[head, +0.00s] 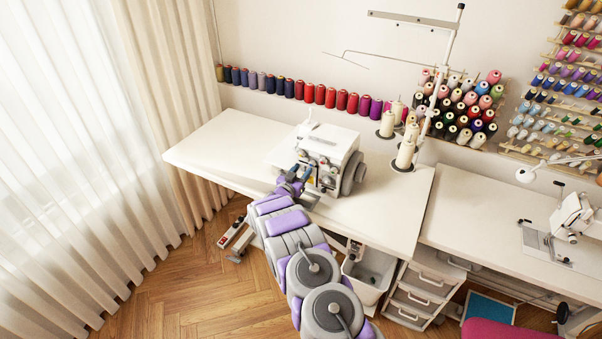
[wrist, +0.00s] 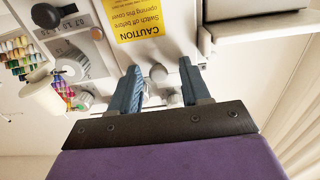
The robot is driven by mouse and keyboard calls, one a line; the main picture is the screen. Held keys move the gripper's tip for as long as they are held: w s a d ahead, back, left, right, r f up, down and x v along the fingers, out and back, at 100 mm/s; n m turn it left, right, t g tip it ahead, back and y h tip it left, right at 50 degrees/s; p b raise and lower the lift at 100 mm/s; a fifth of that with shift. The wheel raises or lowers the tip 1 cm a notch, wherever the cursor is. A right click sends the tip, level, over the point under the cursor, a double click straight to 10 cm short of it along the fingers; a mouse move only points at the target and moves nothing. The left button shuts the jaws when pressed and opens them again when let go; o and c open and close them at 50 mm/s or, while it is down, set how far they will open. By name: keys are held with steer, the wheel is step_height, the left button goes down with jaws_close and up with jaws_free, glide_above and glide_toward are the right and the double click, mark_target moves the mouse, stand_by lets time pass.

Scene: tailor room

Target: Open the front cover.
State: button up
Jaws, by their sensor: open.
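A white overlock sewing machine (head: 330,148) stands on the white table, its front facing my arm. In the wrist view the machine appears upside down. Its front cover (wrist: 182,28) carries a yellow caution label (wrist: 137,19) about switching off before opening this cover. My gripper (wrist: 159,68) is open, with its two blue-grey fingers apart at the machine's front. A small round knob (wrist: 158,73) shows between the fingertips. I cannot tell whether either finger touches the machine. In the head view my gripper (head: 296,172) is at the machine's left front, partly hidden by my arm.
The white table (head: 225,143) is clear to the machine's left. Cream thread cones (head: 405,155) and a thread stand (head: 447,62) are behind and right. A grey bin (head: 369,275) and drawers (head: 420,292) sit below.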

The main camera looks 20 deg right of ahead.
steer(key=shift+a, duration=0.1)
steer(key=shift+c, duration=0.8)
jaws_close()
